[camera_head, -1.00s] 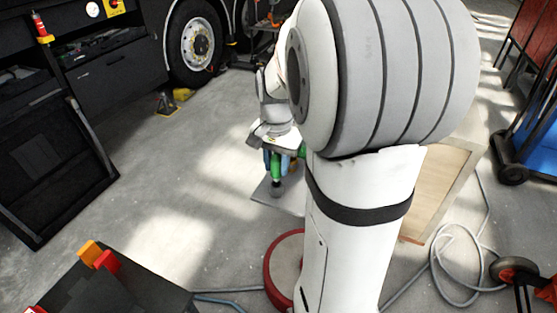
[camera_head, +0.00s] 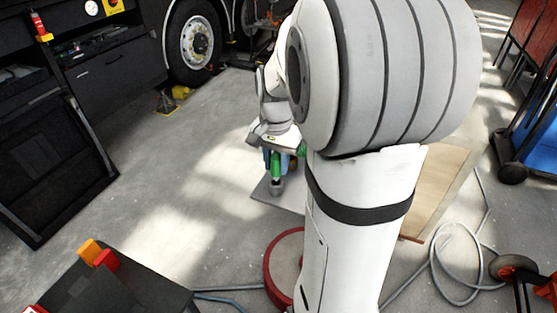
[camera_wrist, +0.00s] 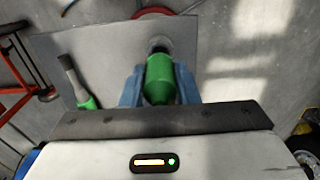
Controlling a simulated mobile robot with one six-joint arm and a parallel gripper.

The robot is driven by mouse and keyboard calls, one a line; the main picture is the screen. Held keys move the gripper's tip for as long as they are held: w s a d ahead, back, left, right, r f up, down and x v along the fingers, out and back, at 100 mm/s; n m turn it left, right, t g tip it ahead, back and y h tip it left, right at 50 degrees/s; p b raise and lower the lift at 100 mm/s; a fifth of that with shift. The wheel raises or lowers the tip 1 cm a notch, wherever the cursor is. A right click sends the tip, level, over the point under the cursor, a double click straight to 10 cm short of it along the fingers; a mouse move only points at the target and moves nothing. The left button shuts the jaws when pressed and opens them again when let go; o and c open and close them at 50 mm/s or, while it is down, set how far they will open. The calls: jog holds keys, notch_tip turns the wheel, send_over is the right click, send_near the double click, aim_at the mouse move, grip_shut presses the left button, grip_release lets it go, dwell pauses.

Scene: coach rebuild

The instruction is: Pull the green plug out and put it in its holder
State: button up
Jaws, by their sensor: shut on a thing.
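The green plug (camera_wrist: 160,80) is between the blue fingers of my gripper (camera_wrist: 160,88) in the wrist view. My gripper is shut on it. A round grey part (camera_wrist: 160,45) shows at the plug's far end; I cannot tell whether the two are joined. In the head view the green plug (camera_head: 276,166) hangs below my gripper (camera_head: 276,160), with a dark grey end just over or on the plate. A second piece, grey with a green end (camera_wrist: 85,101), shows to the left in the wrist view. I cannot make out which thing is the holder.
A flat grey plate (camera_wrist: 105,50) lies under the gripper. A dark cabinet (camera_head: 115,75) and a truck wheel (camera_head: 195,42) stand at the back left. A grey cable (camera_head: 460,295) loops on the floor at right, near a blue cart (camera_head: 540,140). Open floor (camera_head: 180,170) lies left of the gripper.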

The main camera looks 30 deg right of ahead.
jog(key=shift+f+b, duration=1.25)
jog(key=shift+f, duration=0.3)
jog(key=o, duration=1.1)
jog(key=shift+r, duration=0.1)
notch_tip(320, 180, up, 8)
jog(key=shift+f+b, duration=0.2)
jog(key=shift+b, duration=0.1)
jog(key=s+a+f+n+t, duration=0.1)
jog(key=s+a+n, duration=0.2)
jog(key=s, duration=0.1)
jog(key=s+a+f+n+t, duration=0.1)
jog(key=s+a+n, duration=0.3)
jog(key=s+a+f+n+t, duration=0.1)
jog(key=s+a+n, duration=0.2)
jog(key=s+a, duration=0.1)
jog(key=shift+s+a+f, duration=0.25)
jog(key=shift+f, duration=0.15)
